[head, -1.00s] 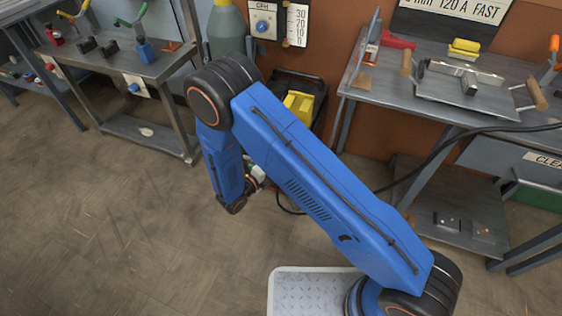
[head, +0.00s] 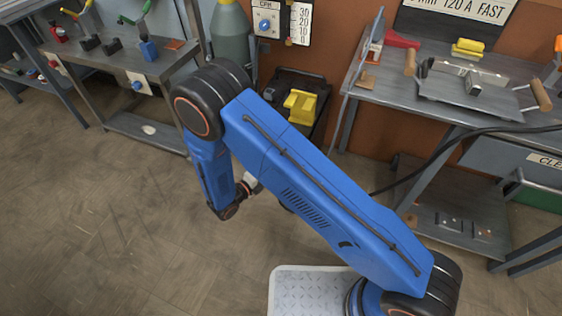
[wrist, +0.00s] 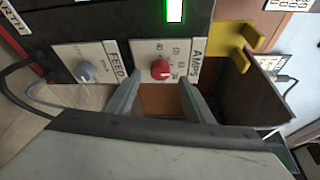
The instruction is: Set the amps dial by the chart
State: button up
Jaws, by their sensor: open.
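The amps dial (wrist: 160,69) is a red knob on a pale plate marked AMPS, on the front of a dark machine, in the wrist view. A light mark shows on the knob; the small scale figures are too blurred to read. My gripper (wrist: 160,88) is open, its two fingers reaching towards the plate on either side of the knob's line. I cannot tell whether they touch it. In the head view my arm hides most of the gripper. The chart (head: 462,9) on the back wall is cut off at the top; "120 A FAST" is legible.
A grey feed dial (wrist: 86,71) sits left of the amps dial. A yellow bracket (wrist: 235,48) juts out at right. In the head view, the dark machine with a yellow part (head: 300,106) stands between two metal benches. The floor at left is clear.

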jog(key=v, duration=1.3)
jog(key=shift+r, duration=0.1)
jog(key=w+d+r+m+g+y, duration=0.2)
jog(key=d+r+m+g, duration=1)
jog(key=d+r+m, duration=1.25)
jog(key=s+d+r+m+t+y, duration=0.2)
jog(key=s+d+r+m+y, duration=0.2)
jog(key=s+d+m, duration=0.5)
jog(key=s+d+r+m+t+y, duration=0.2)
jog(key=s+d+r+m+y, duration=0.3)
jog(key=s+d+r+m, duration=0.3)
jog(key=shift+s+d+r+m+y, duration=0.35)
jog(key=shift+s+d+m, duration=0.1)
jog(key=shift+s+m, duration=0.7)
